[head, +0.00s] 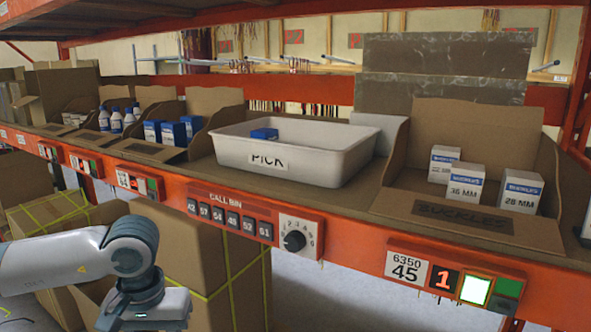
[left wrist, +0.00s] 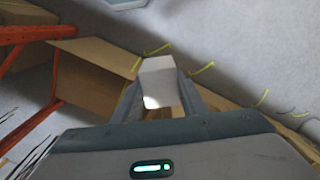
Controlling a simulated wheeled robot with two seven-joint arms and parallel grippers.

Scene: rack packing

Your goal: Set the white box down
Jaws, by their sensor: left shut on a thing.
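A small white box (left wrist: 158,72) shows in the left wrist view, between the two grey fingers of my left gripper (left wrist: 160,98). The fingers are shut on its sides. It is held in the air, with floor and cardboard cartons behind it. In the head view my left arm comes in at the lower left, in front of and below the shelf edge. The fingers and held box are out of that picture. My right gripper is in neither view.
A white PICK tote (head: 335,170) on the shelf holds a blue box (head: 264,134). At right, an open cardboard bin marked BUCKLES (head: 400,200) holds three white boxes. Bins with bottles and blue boxes stand left. The orange shelf beam (head: 345,243) carries labels and lights. Cartons (head: 200,240) stand below.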

